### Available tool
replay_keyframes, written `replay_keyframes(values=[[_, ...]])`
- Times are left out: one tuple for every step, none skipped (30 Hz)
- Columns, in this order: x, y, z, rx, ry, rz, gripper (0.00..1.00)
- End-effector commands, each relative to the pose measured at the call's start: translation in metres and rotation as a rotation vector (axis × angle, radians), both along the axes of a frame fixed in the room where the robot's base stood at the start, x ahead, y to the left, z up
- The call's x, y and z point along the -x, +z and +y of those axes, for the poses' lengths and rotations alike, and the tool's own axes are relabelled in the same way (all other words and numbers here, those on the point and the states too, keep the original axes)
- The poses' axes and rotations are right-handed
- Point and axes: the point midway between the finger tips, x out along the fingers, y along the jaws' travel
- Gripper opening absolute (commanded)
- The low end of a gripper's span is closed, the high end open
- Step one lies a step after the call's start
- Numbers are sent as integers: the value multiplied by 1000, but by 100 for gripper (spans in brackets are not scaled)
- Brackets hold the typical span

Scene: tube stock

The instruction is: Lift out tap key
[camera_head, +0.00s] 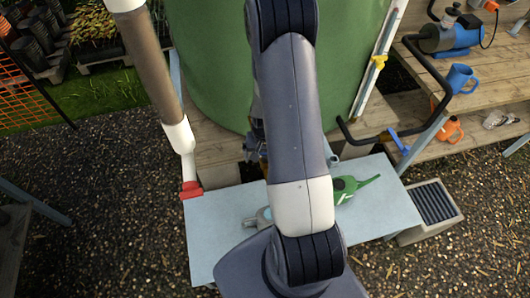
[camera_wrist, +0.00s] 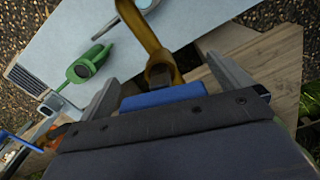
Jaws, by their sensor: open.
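A blue bar-shaped piece (camera_wrist: 165,97), which looks like the tap key, sits at the base of a brass tap (camera_wrist: 150,35) in the wrist view. My gripper (camera_wrist: 161,72) is open, with one grey finger on each side of the blue piece and the brass fitting. A gap shows between the left finger and the blue piece; contact on the right side is not clear. The lower part of the piece is hidden behind my gripper body. In the head view my own arm covers the gripper and most of the tap, in front of the green tank (camera_head: 205,60).
A pale blue table (camera_head: 215,235) stands below, with a green watering can (camera_head: 350,188) on it. A black pipe (camera_head: 358,138) with a blue lever (camera_head: 397,140) lies to the right. A grey-white pipe with a red end (camera_head: 190,190) stands left.

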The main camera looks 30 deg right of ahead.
Motion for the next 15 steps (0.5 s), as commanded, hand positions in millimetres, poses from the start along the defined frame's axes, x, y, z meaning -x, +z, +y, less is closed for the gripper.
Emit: replay_keyframes(values=[[0,0,0,0,0,0,98],[0,0,0,1,0,-1,98],[0,0,0,1,0,-1,98],[0,0,0,1,0,-1,98],[0,0,0,1,0,-1,98],[0,0,0,1,0,-1,97],[0,0,0,1,0,-1,94],[0,0,0,1,0,-1,92],[0,0,0,1,0,-1,88],[0,0,0,1,0,-1,86],[0,0,0,1,0,-1,83],[0,0,0,1,0,-1,80],[0,0,0,1,0,-1,78],[0,0,0,1,0,-1,75],[0,0,0,1,0,-1,72]])
